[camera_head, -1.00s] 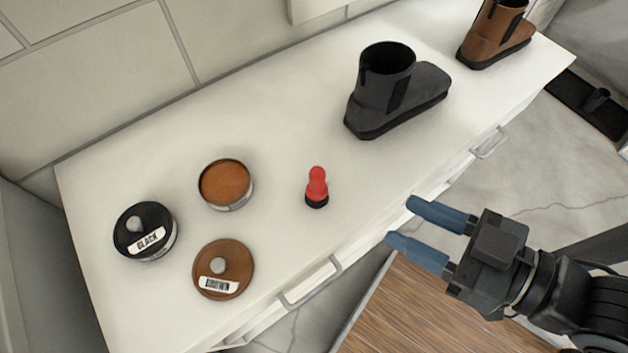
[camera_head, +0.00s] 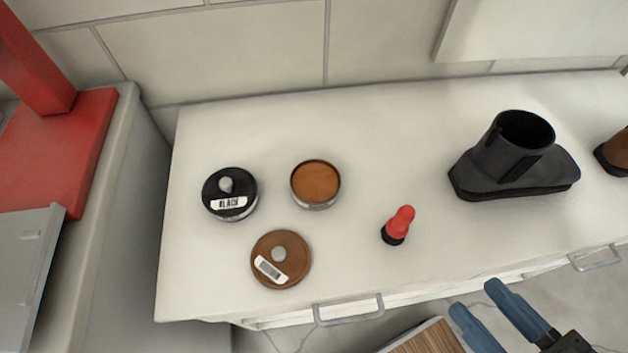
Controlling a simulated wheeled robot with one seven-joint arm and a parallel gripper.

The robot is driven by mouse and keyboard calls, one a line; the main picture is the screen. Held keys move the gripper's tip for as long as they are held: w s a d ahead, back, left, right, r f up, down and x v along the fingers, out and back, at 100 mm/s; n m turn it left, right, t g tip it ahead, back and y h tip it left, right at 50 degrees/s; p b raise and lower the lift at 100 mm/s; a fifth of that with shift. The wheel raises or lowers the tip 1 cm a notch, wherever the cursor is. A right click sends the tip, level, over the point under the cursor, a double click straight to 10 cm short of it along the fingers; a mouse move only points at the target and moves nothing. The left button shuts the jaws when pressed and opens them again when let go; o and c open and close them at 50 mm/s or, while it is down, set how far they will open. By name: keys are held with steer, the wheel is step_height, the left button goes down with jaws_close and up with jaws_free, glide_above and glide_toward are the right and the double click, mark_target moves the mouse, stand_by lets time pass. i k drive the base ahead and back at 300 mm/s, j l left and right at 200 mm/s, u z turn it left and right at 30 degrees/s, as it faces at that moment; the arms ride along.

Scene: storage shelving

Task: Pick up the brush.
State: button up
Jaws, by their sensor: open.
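The brush (camera_head: 398,225) has a red handle and a black base. It stands on the white cabinet top (camera_head: 400,125), near the front edge, between the polish tins and the black boot. My gripper (camera_head: 478,298) has two blue fingers spread apart with nothing between them. It is at the lower right of the view, in front of the cabinet's front edge and apart from the brush. Part of my gripper is cut off by the lower picture edge.
A black tin (camera_head: 230,194), an open tin of brown polish (camera_head: 316,184) and a brown lid (camera_head: 281,260) lie left of the brush. A black boot (camera_head: 512,157) and a brown boot (camera_head: 615,153) stand right. Drawer handles (camera_head: 348,311) stick out in front. A red object (camera_head: 62,150) is far left.

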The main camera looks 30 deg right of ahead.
mark_target(394, 233)
steer(key=k+u, duration=0.35)
steer(key=k+j+u, duration=0.1)
steer(key=u, duration=0.25)
steer(key=k+j+u, duration=0.35)
steer(key=l, duration=0.1)
